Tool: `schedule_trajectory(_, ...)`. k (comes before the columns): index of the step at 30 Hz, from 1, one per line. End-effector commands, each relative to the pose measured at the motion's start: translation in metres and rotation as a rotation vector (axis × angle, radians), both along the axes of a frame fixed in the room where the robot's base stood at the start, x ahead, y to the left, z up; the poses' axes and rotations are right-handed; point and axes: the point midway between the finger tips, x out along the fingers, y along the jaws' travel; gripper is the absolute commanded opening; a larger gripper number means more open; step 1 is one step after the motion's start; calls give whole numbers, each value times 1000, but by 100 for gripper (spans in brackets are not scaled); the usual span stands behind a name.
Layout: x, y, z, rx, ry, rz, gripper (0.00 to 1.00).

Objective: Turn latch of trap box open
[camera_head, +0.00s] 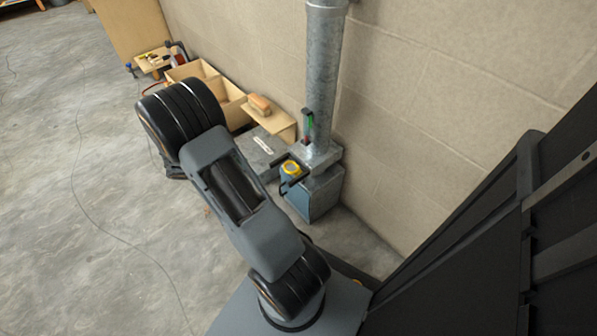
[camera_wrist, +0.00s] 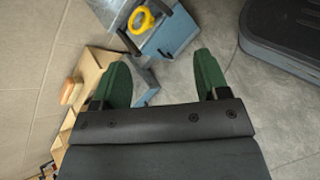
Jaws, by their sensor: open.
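A blue-grey metal box (camera_head: 318,194), which looks like the trap box, stands on the floor at the foot of a galvanised pipe (camera_head: 323,75) by the wall. A round yellow piece (camera_head: 291,168) sits at its upper left side; I cannot tell if it is the latch. In the wrist view the box (camera_wrist: 173,36) is at the top, with the yellow piece (camera_wrist: 141,19) looking ring-shaped. My gripper (camera_wrist: 164,80) has its two green fingers spread apart with nothing between them, short of the box. In the head view my arm hides the gripper.
A grey flat case (camera_head: 262,148), a wooden piece with an orange-brown block (camera_head: 260,103) and open wooden trays (camera_head: 194,72) line the wall left of the box. A green item (camera_head: 308,122) is against the pipe. The floor at left is clear except for a thin cable.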

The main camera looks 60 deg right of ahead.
Motion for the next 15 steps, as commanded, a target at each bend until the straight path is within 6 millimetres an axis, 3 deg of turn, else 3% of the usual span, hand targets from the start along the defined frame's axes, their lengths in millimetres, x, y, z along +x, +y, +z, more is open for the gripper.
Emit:
schedule_trajectory(1, 0, -17, -21, -36, 92, 32, 68)
schedule_trajectory(6, 1, -63, -82, -157, 345, 174, 68)
schedule_trajectory(10, -5, -84, -127, -223, 491, 281, 68)
schedule_trajectory(15, -15, -98, -173, -278, 616, 395, 68)
